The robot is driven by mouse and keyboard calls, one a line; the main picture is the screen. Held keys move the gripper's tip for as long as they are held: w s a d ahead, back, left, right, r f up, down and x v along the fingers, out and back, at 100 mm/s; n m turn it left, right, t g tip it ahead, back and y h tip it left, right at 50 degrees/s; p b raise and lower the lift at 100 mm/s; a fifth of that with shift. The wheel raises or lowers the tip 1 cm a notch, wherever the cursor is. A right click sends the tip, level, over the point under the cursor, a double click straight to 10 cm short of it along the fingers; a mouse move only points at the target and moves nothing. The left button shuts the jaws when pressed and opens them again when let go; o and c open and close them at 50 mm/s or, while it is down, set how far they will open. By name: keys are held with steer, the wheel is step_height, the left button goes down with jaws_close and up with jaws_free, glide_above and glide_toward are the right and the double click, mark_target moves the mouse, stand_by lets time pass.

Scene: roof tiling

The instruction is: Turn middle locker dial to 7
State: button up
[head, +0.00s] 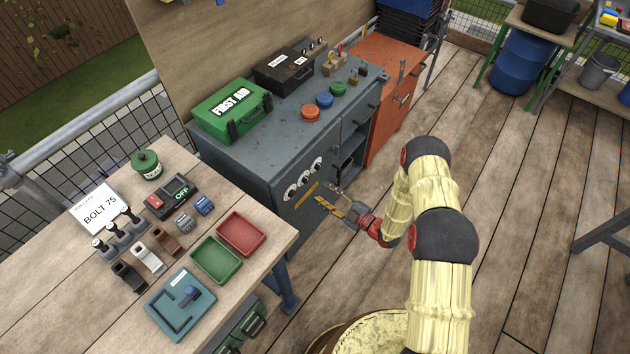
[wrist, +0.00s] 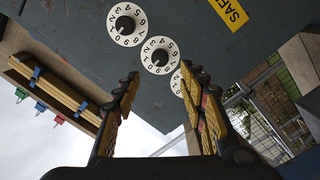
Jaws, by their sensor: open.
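Three white dials with black centres and printed digits are in a slanting row on the front of the grey locker cabinet (head: 262,175). The middle dial (head: 304,177) also shows in the wrist view (wrist: 160,56), between the other two. Its setting is too small to read surely. One outer dial (wrist: 126,24) is fully visible; the other (wrist: 177,83) is partly hidden by a finger. My gripper (head: 325,195) is open and empty in front of the dials. In the wrist view its fingertips (wrist: 159,76) are apart, on either side just below the middle dial, seemingly not touching it.
A yellow label (wrist: 229,12) is on the same cabinet front. An open compartment (head: 345,172) is right of the dials. A green first aid box (head: 232,110) stands on top. A wooden table (head: 90,290) with trays and switches is close on the left.

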mark_target(307, 182)
steer(key=x, duration=0.3)
steer(key=b+x, duration=0.1)
steer(key=x, duration=0.3)
steer(key=shift+w+a+f, duration=0.1)
steer(key=shift+w+f, duration=0.1)
steer(key=shift+w, duration=0.1)
steer(key=shift+c, duration=1.1)
steer(key=c, duration=0.8)
jaws_close()
